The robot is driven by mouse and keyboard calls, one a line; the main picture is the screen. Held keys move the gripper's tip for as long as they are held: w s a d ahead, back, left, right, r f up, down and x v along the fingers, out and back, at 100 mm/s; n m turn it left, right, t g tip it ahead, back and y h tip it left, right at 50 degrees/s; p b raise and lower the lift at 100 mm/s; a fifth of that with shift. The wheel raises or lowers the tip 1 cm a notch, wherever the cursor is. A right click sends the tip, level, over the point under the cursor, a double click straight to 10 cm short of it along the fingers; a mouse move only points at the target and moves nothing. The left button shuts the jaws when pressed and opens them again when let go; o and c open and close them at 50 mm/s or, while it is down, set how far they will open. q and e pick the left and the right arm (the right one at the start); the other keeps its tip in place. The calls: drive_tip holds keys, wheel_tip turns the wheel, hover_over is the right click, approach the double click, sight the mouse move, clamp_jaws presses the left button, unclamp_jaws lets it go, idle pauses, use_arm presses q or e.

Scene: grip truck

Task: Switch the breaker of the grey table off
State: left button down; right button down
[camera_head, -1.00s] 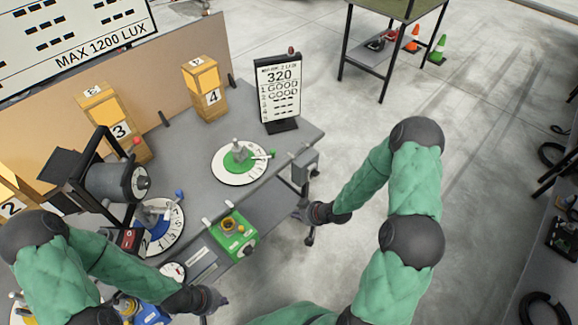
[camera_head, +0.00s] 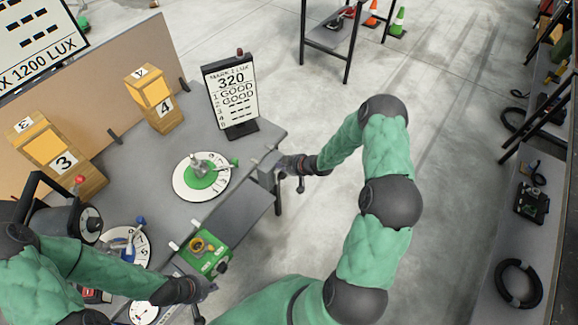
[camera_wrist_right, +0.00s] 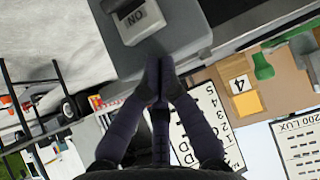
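The breaker is a grey box (camera_head: 268,172) on the right edge of the grey table (camera_head: 245,207). In the right wrist view its light switch plate (camera_wrist_right: 138,20) reads "ON", upside down. My right gripper (camera_head: 284,164) is right beside the box in the head view. In the right wrist view, the right gripper's fingertips (camera_wrist_right: 160,64) are together with nothing seen between them, just below the switch plate. I cannot tell whether they touch it. My left gripper (camera_head: 208,287) hangs near the front table edge, and its finger opening is unclear.
A green box (camera_head: 207,250) and a dial with a green centre (camera_head: 201,177) are on the table. A black-framed display board (camera_head: 230,94) stands behind the breaker. The floor (camera_head: 445,130) right of my right arm is clear.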

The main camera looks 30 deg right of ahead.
sight(279, 173)
drive_tip(key=f, duration=0.1)
drive_tip(key=s+f, duration=0.1)
drive_tip(key=f, duration=0.1)
drive_tip(key=shift+f, duration=0.1)
drive_tip(key=shift+d+f, duration=0.15)
drive_tip(key=shift+f, duration=0.4)
drive_tip(key=shift+s, duration=0.1)
drive_tip(key=shift+b, duration=0.3)
